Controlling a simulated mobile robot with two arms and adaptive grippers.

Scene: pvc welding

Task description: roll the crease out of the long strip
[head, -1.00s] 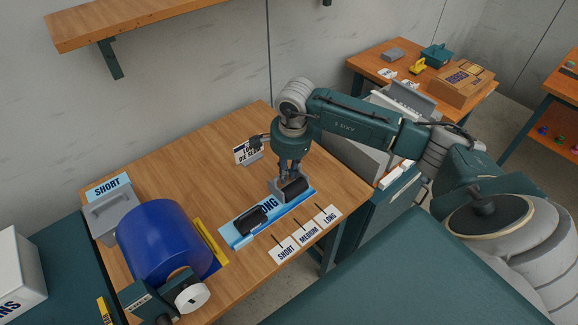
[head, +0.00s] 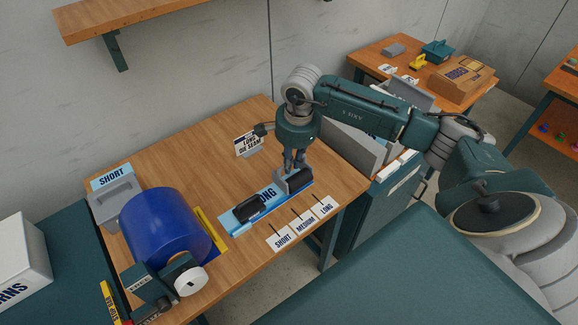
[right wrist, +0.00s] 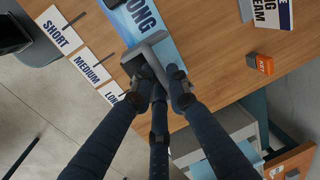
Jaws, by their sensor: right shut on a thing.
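The blue board marked LONG (head: 240,222) lies on the wooden bench. It also shows in the right wrist view (right wrist: 165,45). A black block (head: 247,207) sits at its left end and another dark block (head: 299,180) near its right end. My right gripper (head: 291,166) points down over the right end, shut on a grey angled piece (head: 281,183) at board level. In the right wrist view my gripper (right wrist: 160,88) has its fingers together at the grey piece (right wrist: 146,50). I cannot make out a separate strip or a crease. My left gripper is not in view.
Cards reading SHORT, MEDIUM and LONG (head: 305,223) lie along the bench's front edge. A big blue roll (head: 165,230) and a grey SHORT bin (head: 115,203) stand left. Bare bench lies left of that sign.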

